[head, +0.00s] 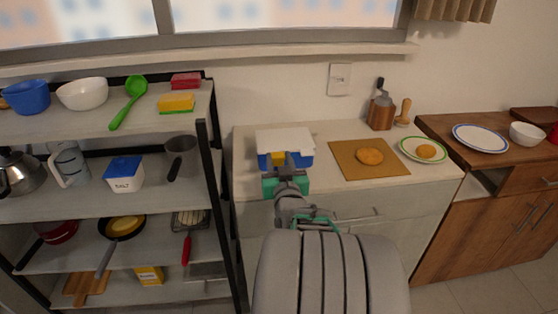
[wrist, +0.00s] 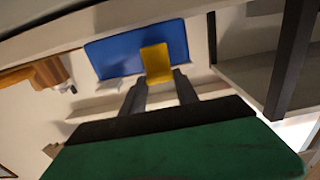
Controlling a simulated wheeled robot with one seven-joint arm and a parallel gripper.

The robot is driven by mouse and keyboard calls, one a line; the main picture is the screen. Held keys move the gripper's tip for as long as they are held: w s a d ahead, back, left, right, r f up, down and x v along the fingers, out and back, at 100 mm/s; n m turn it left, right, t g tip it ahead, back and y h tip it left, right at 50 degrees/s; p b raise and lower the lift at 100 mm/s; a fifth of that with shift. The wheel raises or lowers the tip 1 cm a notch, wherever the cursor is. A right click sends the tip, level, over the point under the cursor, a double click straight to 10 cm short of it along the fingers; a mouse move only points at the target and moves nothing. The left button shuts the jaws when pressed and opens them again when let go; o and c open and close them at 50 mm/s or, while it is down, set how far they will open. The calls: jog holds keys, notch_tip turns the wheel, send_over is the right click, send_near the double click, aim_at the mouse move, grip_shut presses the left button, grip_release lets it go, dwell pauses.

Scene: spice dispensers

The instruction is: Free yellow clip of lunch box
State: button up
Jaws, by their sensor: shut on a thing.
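The lunch box, with a white lid (head: 284,138) and a blue body (head: 306,158), sits on the white counter left of the cutting board. Its front faces me. In the wrist view its blue side (wrist: 115,52) fills the upper middle, with the yellow clip (wrist: 156,62) at its edge. In the head view only a small part of the yellow clip (head: 278,158) shows above my gripper (head: 287,160). My gripper is at the front of the box, its two fingers (wrist: 160,84) at the clip's sides, shut on it. The fingertips' exact contact is partly hidden.
A wooden board (head: 345,171) with a flat round bread (head: 369,156) lies right of the box. A green-rimmed plate (head: 408,150) stands farther right. The black-framed shelf (head: 206,165) stands close on the left, and the wall is behind.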

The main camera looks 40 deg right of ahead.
aim_at(278, 159)
grip_shut()
jog(key=shift+f+b, duration=0.15)
jog(key=shift+b, duration=0.15)
